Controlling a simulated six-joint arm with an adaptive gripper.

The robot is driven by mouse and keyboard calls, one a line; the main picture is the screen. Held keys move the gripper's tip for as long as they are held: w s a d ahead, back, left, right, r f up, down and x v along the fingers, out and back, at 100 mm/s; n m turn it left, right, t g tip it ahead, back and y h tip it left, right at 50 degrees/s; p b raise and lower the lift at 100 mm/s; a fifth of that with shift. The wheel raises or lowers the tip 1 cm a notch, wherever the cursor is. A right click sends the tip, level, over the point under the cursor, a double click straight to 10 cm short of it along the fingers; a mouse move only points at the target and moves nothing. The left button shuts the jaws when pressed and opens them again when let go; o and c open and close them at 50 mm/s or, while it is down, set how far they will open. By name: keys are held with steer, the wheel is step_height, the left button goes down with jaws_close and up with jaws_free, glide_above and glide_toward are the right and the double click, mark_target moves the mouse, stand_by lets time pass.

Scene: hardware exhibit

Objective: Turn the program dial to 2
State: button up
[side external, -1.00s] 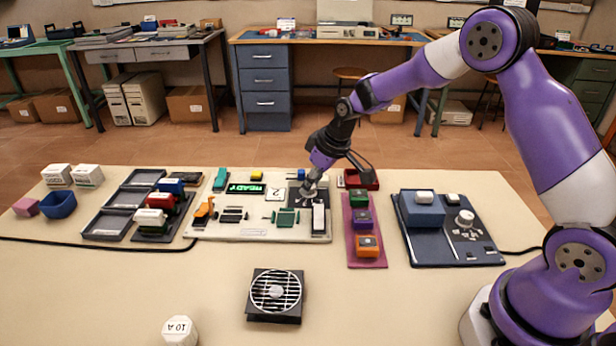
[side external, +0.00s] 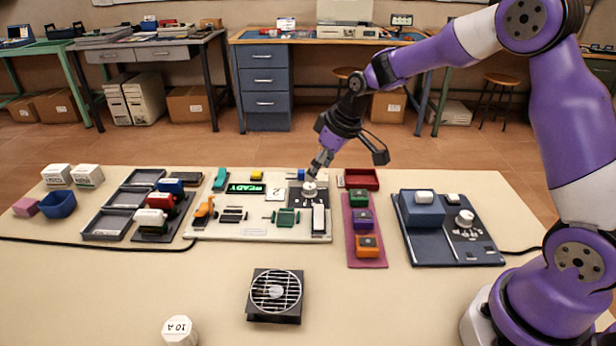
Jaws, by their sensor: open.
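A white round dial (side external: 309,188) sits on a dark square plate at the right part of the cream panel (side external: 205,232). My gripper (side external: 319,170) is just above and behind the dial, pointing down and tilted. It is open with nothing seen in it, and appears apart from the dial. The dial's pointer direction is too small to read. A white card with a 2 (side external: 275,193) is left of the dial. A green lit display (side external: 245,189) on the panel reads READY.
A white rocker-like block (side external: 318,219) is close in front of the dial. A red tray (side external: 361,179) and a pink strip with colored blocks (side external: 365,262) are to the right. A navy panel (side external: 480,258) has another white knob (side external: 465,219). A fan (side external: 274,293) is in front.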

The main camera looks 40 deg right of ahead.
steer(key=v, duration=0.7)
steer(key=shift+s, duration=0.1)
steer(key=s+a+r+m, duration=0.1)
steer(key=s+a+r, duration=0.1)
steer(key=s, duration=0.7)
steer(key=s+a+r+m+t+h, duration=0.1)
steer(key=s+a+r+m, duration=0.1)
steer(key=s, duration=0.7)
steer(key=shift+s, duration=0.35)
